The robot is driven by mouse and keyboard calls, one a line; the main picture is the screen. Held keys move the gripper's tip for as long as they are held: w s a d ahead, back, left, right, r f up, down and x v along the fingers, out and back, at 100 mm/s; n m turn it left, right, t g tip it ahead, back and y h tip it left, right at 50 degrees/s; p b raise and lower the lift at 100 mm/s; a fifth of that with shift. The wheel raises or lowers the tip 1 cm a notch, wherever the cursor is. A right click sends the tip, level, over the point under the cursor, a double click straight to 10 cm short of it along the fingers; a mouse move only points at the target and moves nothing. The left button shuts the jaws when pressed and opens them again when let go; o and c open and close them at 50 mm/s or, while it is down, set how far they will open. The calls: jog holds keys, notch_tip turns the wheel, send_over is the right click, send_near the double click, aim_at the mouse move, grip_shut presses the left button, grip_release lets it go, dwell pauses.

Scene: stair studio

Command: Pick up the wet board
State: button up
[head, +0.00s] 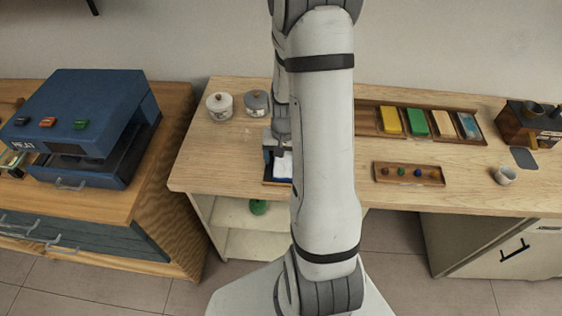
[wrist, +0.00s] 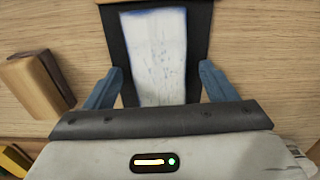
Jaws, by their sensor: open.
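A pale white board with blue edges and small dark specks (wrist: 158,55) lies on a black holder (wrist: 197,20) in the wrist view; I take it to be the wet board, though wetness is hard to tell. My gripper (wrist: 160,68) is open, with one blue finger on each side of the board and gaps between. Whether the fingers are level with it I cannot tell. In the head view the white board (head: 284,168) shows partly near the bench's front edge, and my arm hides the rest.
A wooden block (wrist: 38,82) stands left of my gripper in the wrist view. A blue press (head: 85,110) stands left.

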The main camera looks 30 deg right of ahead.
jog(key=shift+f, duration=0.2)
jog(key=shift+c, duration=0.2)
jog(key=c, duration=1)
